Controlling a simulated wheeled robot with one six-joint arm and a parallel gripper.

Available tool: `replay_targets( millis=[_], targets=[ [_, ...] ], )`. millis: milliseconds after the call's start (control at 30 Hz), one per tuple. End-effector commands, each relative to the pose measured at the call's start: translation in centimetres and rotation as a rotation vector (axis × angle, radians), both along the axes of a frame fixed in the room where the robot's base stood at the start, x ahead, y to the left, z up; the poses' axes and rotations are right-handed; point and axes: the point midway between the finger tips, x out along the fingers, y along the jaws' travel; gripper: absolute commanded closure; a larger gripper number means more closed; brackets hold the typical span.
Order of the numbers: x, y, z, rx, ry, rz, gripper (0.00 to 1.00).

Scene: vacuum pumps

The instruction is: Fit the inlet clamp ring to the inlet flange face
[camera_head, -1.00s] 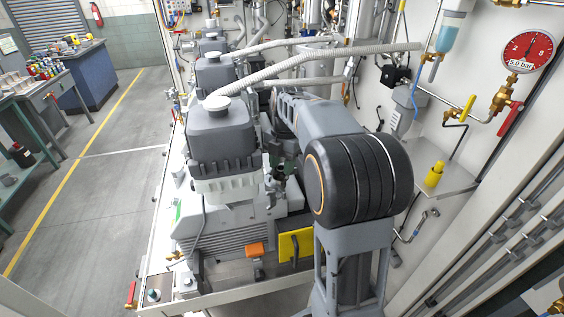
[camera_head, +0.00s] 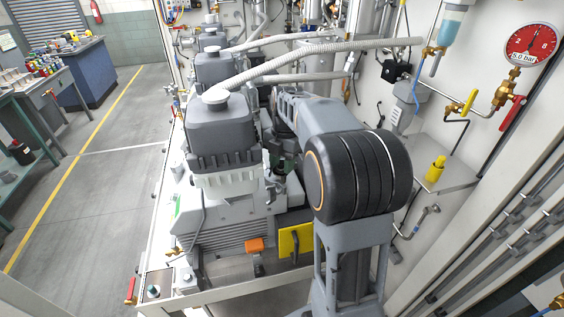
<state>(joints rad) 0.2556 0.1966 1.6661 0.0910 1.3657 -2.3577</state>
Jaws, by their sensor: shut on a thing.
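The front vacuum pump (camera_head: 220,130) has a dark grey upper housing, a white round cap on top and a ribbed light grey body. My gripper (camera_head: 273,188) is small in view, close to the pump's right side and partly hidden by my arm. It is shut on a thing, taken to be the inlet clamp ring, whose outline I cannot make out. The inlet flange face cannot be clearly picked out, so I cannot tell whether the ring touches it.
A ribbed grey hose (camera_head: 300,56) crosses above the pumps. A yellow plate (camera_head: 296,242) and an orange part (camera_head: 254,245) sit at the pump's front. A pressure gauge (camera_head: 531,44) and piping line the right wall. The floor at left is open.

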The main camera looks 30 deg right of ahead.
Motion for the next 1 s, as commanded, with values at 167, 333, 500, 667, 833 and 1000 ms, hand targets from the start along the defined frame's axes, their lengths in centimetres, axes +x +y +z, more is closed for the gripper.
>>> replay_targets(
  millis=[167, 333, 500, 667, 833, 1000],
  targets=[
    [0.0, 0.0, 0.0, 0.0, 0.0, 0.0, 0.83],
    [0.0, 0.0, -0.02, 0.0, 0.0, 0.0, 0.83],
    [0.0, 0.0, -0.15, 0.0, 0.0, 0.0, 0.83],
    [0.0, 0.0, -0.21, 0.0, 0.0, 0.0, 0.56],
    [0.0, 0.0, -0.21, 0.0, 0.0, 0.0, 0.4],
    [0.0, 0.0, -0.21, 0.0, 0.0, 0.0, 0.32]
  ],
)
